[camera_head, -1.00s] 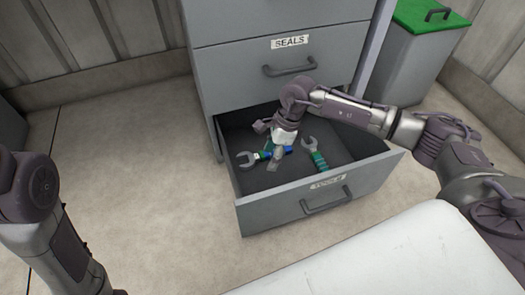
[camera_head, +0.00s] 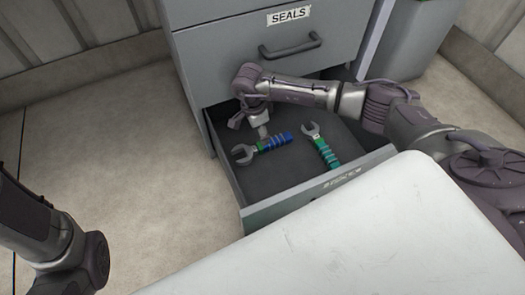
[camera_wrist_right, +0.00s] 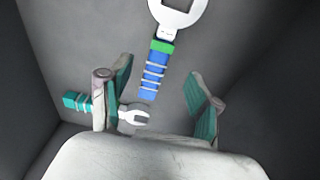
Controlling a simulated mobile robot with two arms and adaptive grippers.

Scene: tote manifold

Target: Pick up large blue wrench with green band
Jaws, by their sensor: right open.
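The large wrench with blue handle and green band (camera_head: 275,142) lies in the open drawer, its silver jaw toward the left. In the right wrist view the same wrench (camera_wrist_right: 154,78) points away from me, with its blue handle end near the space between my fingers. My right gripper (camera_head: 264,131) is open and empty over the drawer, just behind the wrench in the head view. Its two teal-padded fingers (camera_wrist_right: 158,80) stand apart on either side of the handle's line. Only links of my left arm show at the lower left; its gripper is out of view.
A second wrench with a green-teal handle (camera_head: 323,148) lies to the right in the drawer; its handle is partly behind a finger in the wrist view (camera_wrist_right: 76,101). The drawer walls (camera_head: 225,178) surround both. A closed drawer labelled SEALS (camera_head: 250,50) is above.

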